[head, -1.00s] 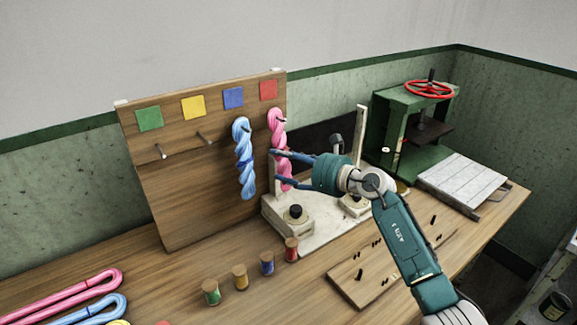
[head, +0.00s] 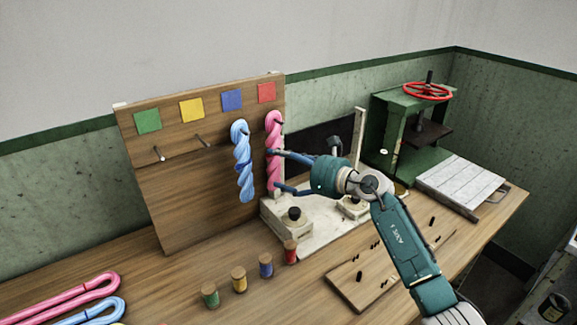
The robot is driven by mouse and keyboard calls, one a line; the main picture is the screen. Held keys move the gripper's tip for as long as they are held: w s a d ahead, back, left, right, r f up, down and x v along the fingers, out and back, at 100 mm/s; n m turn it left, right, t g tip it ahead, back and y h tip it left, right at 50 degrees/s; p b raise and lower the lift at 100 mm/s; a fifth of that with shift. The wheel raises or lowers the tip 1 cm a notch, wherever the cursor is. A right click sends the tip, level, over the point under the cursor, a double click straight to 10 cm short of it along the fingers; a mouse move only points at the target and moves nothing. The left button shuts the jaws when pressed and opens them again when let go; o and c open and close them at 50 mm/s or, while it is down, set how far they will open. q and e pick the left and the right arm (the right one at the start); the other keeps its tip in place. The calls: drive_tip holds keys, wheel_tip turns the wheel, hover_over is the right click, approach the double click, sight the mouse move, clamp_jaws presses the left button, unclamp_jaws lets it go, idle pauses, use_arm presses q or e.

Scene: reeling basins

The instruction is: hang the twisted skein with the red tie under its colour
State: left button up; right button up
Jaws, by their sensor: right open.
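The pink twisted skein (head: 274,135) hangs upright on the wooden board (head: 195,215), under the red square (head: 267,92). A red tie on it cannot be made out. My right gripper (head: 272,170) is open, with its fingers spread at the pink skein's middle and lower part; I cannot tell whether they touch it. The light blue twisted skein (head: 241,150) hangs on the peg under the blue square (head: 232,100). The pegs under the green square (head: 147,121) and the yellow square (head: 191,110) are bare. My left gripper is not in view.
Several thread spools, one of them red (head: 291,252), stand on the table in front of the board. Loose pink (head: 75,290) and blue skeins lie at the lower left. A green press (head: 400,130) with a red wheel stands at the back right.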

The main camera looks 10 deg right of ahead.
drive_tip(key=v, duration=1.2)
drive_tip(key=shift+s+f, duration=0.1)
